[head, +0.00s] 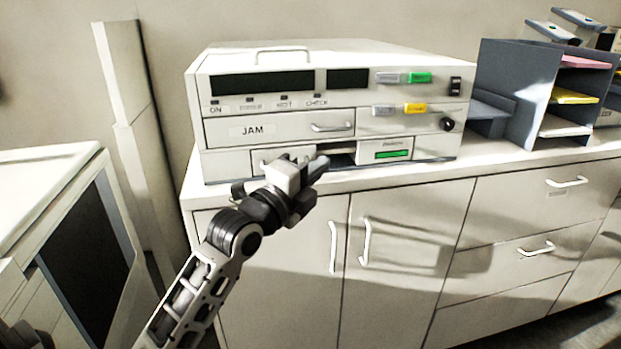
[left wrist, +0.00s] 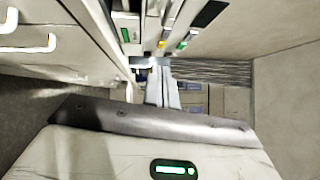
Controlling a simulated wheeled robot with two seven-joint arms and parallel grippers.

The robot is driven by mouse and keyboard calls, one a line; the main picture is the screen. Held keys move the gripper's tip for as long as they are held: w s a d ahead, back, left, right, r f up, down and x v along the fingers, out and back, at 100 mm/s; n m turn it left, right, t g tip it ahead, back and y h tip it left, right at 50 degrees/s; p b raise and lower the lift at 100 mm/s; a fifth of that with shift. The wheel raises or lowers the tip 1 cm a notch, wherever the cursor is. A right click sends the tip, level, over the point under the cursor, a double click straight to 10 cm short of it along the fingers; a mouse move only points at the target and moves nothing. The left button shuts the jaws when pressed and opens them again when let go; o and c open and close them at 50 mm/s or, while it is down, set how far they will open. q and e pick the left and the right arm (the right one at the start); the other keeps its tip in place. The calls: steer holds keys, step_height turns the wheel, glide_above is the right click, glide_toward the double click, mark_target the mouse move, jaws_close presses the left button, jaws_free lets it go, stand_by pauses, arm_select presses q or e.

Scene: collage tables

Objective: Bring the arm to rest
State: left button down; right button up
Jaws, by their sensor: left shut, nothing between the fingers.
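My left arm reaches in from the lower left in the head view. Its gripper (head: 318,166) is shut and empty. It appears in front of the lower slot of a beige office machine (head: 330,62) on the cabinet top; I cannot tell whether it touches the machine. The hand hides part of that slot and of the panel left of it. In the left wrist view my pale gripper housing (left wrist: 165,152) with a green light fills the bottom. My right gripper is not in view.
The machine has a drawer marked JAM (head: 253,131) and coloured buttons. A grey paper sorter (head: 540,82) stands to its right. Cabinets (head: 405,262) with handles fill the space below. Another beige unit (head: 45,185) with a dark panel stands at the left.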

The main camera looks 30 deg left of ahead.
arm_select(q)
steer(key=shift+s+f, duration=0.1)
steer(key=shift+s, duration=0.9)
steer(key=s+d+f+n+g, duration=0.2)
steer(key=d+f+n, duration=0.15)
steer(key=f, duration=0.55)
steer(key=s+d+f+n+g, duration=0.2)
steer(key=s+f+n, duration=0.15)
steer(key=f, duration=0.55)
steer(key=s+d+f+n+g, duration=0.2)
steer(key=s+d+f+n, duration=0.2)
steer(key=s+f, duration=0.3)
steer(key=s+d+f+n+g+h, duration=0.1)
steer(key=s+d+f+n+g, duration=0.2)
steer(key=s+d+f+n, duration=0.2)
steer(key=s+f+n, duration=0.1)
steer(key=s+f, duration=0.2)
steer(key=f, duration=0.1)
steer(key=shift+s+d+f+n, duration=0.15)
steer(key=shift+s+f+n, duration=0.05)
steer(key=shift+n, duration=0.2)
